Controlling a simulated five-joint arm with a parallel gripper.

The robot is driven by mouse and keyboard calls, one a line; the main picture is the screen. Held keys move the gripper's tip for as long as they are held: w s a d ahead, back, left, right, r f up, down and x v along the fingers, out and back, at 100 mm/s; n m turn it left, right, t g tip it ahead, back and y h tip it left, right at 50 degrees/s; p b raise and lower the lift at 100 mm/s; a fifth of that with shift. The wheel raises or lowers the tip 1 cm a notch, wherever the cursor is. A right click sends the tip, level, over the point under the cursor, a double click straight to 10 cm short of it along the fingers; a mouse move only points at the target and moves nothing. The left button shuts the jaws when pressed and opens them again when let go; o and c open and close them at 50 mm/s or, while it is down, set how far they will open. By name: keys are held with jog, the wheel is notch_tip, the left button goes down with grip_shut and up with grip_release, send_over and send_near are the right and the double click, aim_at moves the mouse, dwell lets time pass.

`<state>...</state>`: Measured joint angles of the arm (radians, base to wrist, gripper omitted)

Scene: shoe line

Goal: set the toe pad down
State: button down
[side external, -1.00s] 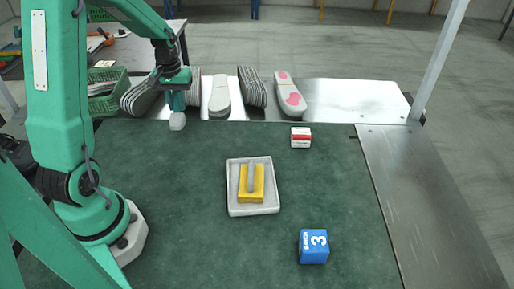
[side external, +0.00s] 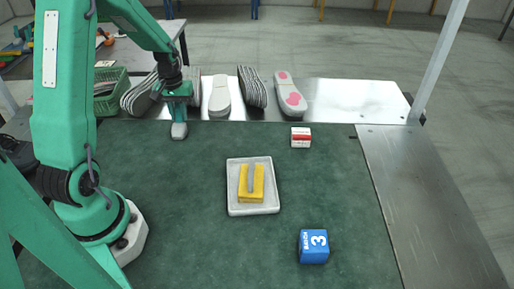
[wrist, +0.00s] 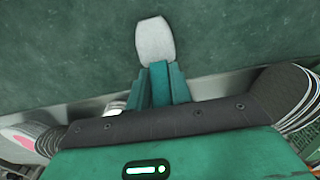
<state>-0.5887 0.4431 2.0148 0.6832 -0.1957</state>
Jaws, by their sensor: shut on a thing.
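The toe pad (side external: 179,131) is a small light grey piece with a rounded end. It hangs below my gripper (side external: 178,118), over the back left part of the green mat (side external: 320,185). In the wrist view the toe pad (wrist: 155,42) sticks out beyond the fingertips of my gripper (wrist: 160,75), which are shut on its near end. The fingers hide that end. The pad is at or just above the mat; I cannot tell whether it touches.
Insoles and stacked soles (side external: 252,88) lie on the metal strip behind the mat. A red-and-white box (side external: 301,137) and a blue cube (side external: 314,247) stand to the right. The mat between is clear.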

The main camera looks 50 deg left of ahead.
aim_at(178, 113)
jog(key=c, duration=1.3)
grip_release()
jog(key=shift+f, duration=0.1)
jog(key=shift+o, duration=0.2)
notch_tip(178, 113, up, 12)
